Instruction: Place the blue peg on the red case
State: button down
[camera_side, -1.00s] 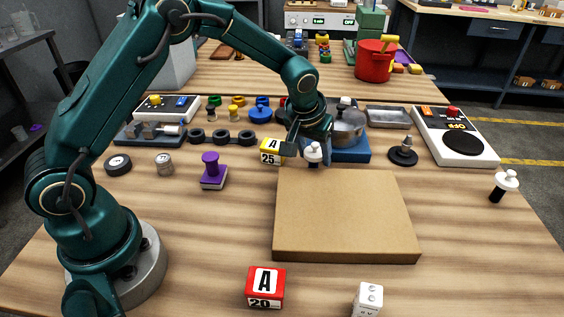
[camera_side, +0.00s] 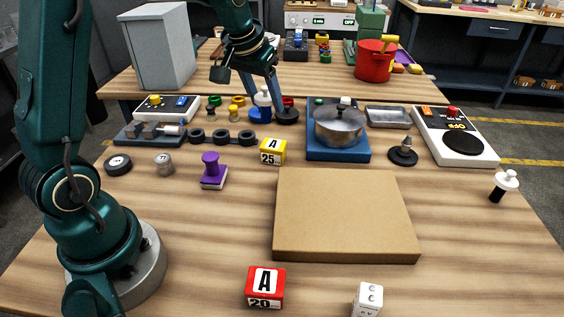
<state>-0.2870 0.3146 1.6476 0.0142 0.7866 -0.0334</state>
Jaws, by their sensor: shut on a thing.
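My gripper (camera_side: 268,96) is at the back of the near table, shut on a peg (camera_side: 262,99) with a white knobbed top. The peg's lower part looks blue but blends with a blue round piece (camera_side: 260,115) behind or below it. I cannot tell whether they touch. A small red piece (camera_side: 287,101) shows just right of the gripper, partly hidden by a finger; I cannot tell whether it is the red case. A red block (camera_side: 265,288) marked A 20 stands at the front of the table.
A cardboard box (camera_side: 345,212) fills the middle. A pot (camera_side: 340,126) stands on a blue base behind it. A yellow block (camera_side: 272,151), purple stamp (camera_side: 212,170) and black rings (camera_side: 221,137) lie left. A white-topped black peg (camera_side: 503,186) stands right.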

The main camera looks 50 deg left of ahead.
jog(key=shift+s+a+r+m, duration=0.2)
jog(key=shift+s+a+m, duration=0.1)
jog(key=m, duration=0.1)
jog(key=s+d+m+h, duration=0.1)
jog(key=m, duration=0.1)
jog(key=shift+s+f, duration=0.25)
jog(key=shift+f, duration=0.05)
jog(key=s+d+r+m+g+h, duration=0.25)
jog(key=s+d+m, duration=0.4)
jog(key=m, duration=0.55)
jog(key=s+d+r+m+g+h, duration=0.2)
jog(key=s+d+r+m+g, duration=0.15)
jog(key=s+d+m, duration=0.55)
jog(key=m, duration=0.2)
send_over(266, 280)
notch_tip(266, 280, down, 8)
jog(key=shift+f, duration=1.8)
